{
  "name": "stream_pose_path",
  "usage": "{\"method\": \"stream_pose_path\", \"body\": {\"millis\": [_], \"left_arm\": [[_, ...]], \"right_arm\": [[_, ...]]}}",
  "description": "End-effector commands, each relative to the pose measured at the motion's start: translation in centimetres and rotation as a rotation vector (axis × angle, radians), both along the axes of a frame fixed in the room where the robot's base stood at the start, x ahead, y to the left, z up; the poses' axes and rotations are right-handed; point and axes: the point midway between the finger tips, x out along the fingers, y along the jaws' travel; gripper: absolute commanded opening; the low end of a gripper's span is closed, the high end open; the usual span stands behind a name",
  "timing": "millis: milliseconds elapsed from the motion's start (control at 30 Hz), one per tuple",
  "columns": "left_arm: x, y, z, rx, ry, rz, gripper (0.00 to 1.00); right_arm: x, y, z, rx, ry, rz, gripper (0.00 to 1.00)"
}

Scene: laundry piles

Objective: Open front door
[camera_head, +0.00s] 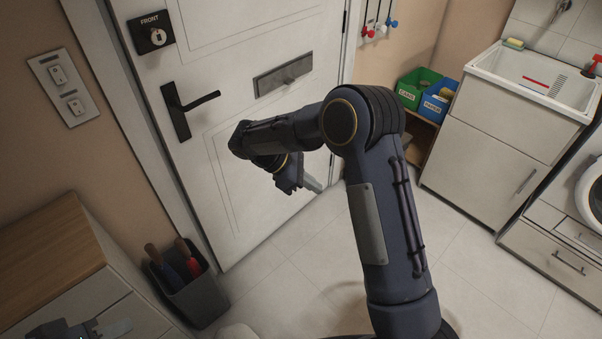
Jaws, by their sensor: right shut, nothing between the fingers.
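The white front door (228,65) stands in its frame and looks closed. Its black lever handle (190,105) is on the left side, with the lever pointing right and slightly up. A black lock plate marked FRONT (151,32) is above the handle. My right gripper (302,184) is shut and empty, in front of the door's lower right part, well right of and below the handle. The bent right arm hides part of the door. My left gripper (106,329) shows partly at the bottom left corner, by the wooden-topped cabinet; its jaws are unclear.
A wooden-topped cabinet (40,262) and a dark bin with tools (196,296) stand left, close to the door. A switch plate (63,88) is on the wall. A sink cabinet (490,130) and blue and green bins (432,105) are right. Floor tiles before the door look clear.

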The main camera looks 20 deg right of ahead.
Motion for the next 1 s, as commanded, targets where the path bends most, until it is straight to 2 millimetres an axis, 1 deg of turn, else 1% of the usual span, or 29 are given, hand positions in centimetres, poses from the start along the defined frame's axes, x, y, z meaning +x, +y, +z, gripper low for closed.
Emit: {"method": "stream_pose_path", "body": {"millis": [33, 100, 133, 200, 300, 400, 567, 1000], "left_arm": [[0.0, 0.0, 0.3, 0.000, 0.000, 0.000, 0.36], [0.0, 0.0, 0.5, 0.000, 0.000, 0.000, 0.36], [0.0, 0.0, 0.6, 0.000, 0.000, 0.000, 0.36], [0.0, 0.0, 1.1, 0.000, 0.000, 0.000, 0.36], [0.0, 0.0, 1.3, 0.000, 0.000, 0.000, 0.36], [0.0, 0.0, 1.5, 0.000, 0.000, 0.000, 0.36], [0.0, 0.0, 1.5, 0.000, 0.000, 0.000, 0.36], [0.0, 0.0, 1.5, 0.000, 0.000, 0.000, 0.36]], "right_arm": [[-0.4, -0.8, -0.6, -0.001, 0.005, -0.003, 0.00], [-0.8, -1.7, -1.6, -0.001, 0.003, -0.003, 0.00], [-0.9, -2.1, -1.8, 0.000, 0.003, -0.003, 0.00], [-1.3, -3.2, -1.5, -0.001, 0.001, -0.004, 0.00], [-1.8, -4.3, -1.6, 0.000, 0.000, -0.003, 0.00], [-2.0, -5.0, -1.7, 0.000, -0.001, -0.001, 0.00], [-2.2, -5.4, -1.7, -0.001, -0.001, 0.000, 0.00], [-2.2, -5.4, -1.7, -0.001, -0.001, 0.000, 0.00]]}}
